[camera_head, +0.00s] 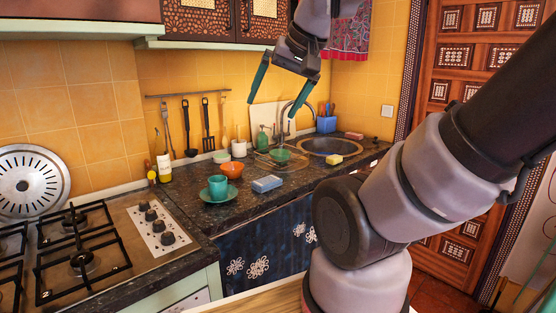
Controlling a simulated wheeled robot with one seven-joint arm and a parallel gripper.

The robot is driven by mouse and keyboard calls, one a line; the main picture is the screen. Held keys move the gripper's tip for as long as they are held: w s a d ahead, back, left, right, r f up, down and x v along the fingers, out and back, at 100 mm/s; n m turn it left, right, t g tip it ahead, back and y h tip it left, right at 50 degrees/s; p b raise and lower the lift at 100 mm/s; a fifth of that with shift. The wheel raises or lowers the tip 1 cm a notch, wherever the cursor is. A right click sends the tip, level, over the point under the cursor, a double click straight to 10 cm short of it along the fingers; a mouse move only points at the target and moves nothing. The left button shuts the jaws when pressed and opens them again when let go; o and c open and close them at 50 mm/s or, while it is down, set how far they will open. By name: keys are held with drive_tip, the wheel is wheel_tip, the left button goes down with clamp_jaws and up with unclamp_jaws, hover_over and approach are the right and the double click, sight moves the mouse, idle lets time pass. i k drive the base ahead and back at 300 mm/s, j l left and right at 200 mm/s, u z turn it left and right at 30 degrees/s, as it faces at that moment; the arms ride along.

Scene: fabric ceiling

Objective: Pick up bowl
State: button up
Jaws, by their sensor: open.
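An orange bowl (232,170) sits on the dark speckled counter (190,185), behind a teal cup on a saucer. A small green bowl-like dish (280,155) appears to sit in a rack beside the sink; its shape is hard to make out. My gripper (269,103) hangs in the air above the counter, in front of the back wall and upper right of the orange bowl. Its two green fingers point down and are spread apart, with nothing between them. It touches neither bowl.
A teal cup (218,184) on a saucer and a blue-grey box or sponge (266,184) lie near the counter's front. A gas stove (80,262) is at left. The sink (327,146), a faucet (300,104) and a yellow sponge (334,160) are at right.

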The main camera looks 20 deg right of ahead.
sight(280, 157)
drive_tip(key=i+l+z, duration=0.25)
drive_tip(key=i+l, duration=0.4)
drive_tip(key=i+l+z, duration=0.25)
drive_tip(key=i+l, duration=0.45)
